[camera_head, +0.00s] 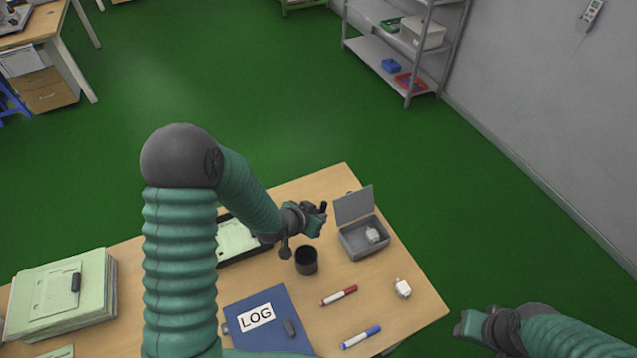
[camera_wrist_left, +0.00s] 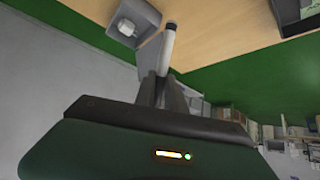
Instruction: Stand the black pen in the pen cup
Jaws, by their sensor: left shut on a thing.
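The black pen (camera_head: 323,206) is in my left gripper (camera_head: 317,213), above the table behind and slightly right of the pen cup. In the head view only a short dark end shows. In the left wrist view the pen (camera_wrist_left: 167,48) sticks out from between the shut fingers (camera_wrist_left: 165,80), and its visible barrel looks pale grey. The dark round pen cup (camera_head: 306,261) stands upright on the table, its opening facing up and looking empty. My right gripper (camera_head: 468,326) is off the table's right edge; its fingers are too unclear to judge.
An open grey box (camera_head: 362,238) with a white item stands right of the cup. A red marker (camera_head: 338,296), a blue marker (camera_head: 361,337), a white block (camera_head: 403,288) and a blue LOG folder (camera_head: 262,318) lie nearer. A dark-framed tray (camera_head: 236,240) lies left.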

